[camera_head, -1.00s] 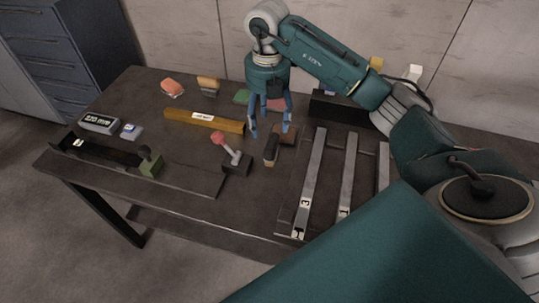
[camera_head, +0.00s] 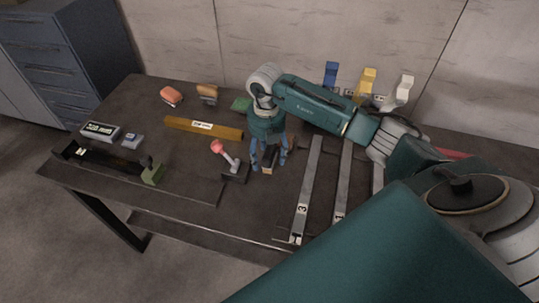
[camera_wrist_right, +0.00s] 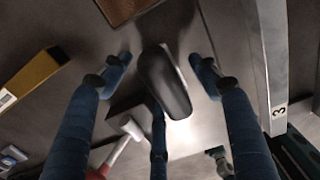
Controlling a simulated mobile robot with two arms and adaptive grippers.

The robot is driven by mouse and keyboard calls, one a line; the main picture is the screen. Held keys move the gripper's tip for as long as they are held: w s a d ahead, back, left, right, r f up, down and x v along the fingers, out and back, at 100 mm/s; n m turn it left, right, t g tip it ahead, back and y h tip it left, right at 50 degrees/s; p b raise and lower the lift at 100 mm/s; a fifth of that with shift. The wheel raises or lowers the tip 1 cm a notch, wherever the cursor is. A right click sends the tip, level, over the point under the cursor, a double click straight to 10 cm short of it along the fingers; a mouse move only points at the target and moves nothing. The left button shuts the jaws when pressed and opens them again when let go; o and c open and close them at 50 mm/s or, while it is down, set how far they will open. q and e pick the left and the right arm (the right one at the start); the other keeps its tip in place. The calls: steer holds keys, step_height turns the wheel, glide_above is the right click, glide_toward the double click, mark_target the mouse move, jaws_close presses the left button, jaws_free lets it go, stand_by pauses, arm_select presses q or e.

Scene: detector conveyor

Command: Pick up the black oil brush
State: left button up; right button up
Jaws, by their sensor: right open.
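The black oil brush (camera_head: 269,158) lies on the dark table, with a pale tan end toward the table's front edge. My right gripper (camera_head: 268,166) points down over it, with blue fingers open on either side. In the right wrist view the rounded black brush (camera_wrist_right: 165,82) sits between the spread fingers of the right gripper (camera_wrist_right: 158,62), with visible gaps at both sides. I cannot tell whether the lower middle finger touches it. My left gripper is not in view.
Numbered metal rails (camera_head: 308,185) lie close right. A yellow bar (camera_head: 203,128) lies behind left. Blue, yellow and white upright pieces (camera_head: 366,82) stand at the back right.

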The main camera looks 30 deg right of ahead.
steer(key=c, duration=1.4)
steer(key=shift+c, duration=0.2)
step_height(320, 180, up, 11)
steer(key=b, duration=0.2)
steer(key=shift+w+b, duration=0.15)
steer(key=shift+b, duration=0.2)
step_height(320, 180, up, 9)
steer(key=shift+p, duration=0.3)
steer(key=o, duration=0.6)
steer(key=shift+c, duration=1.3)
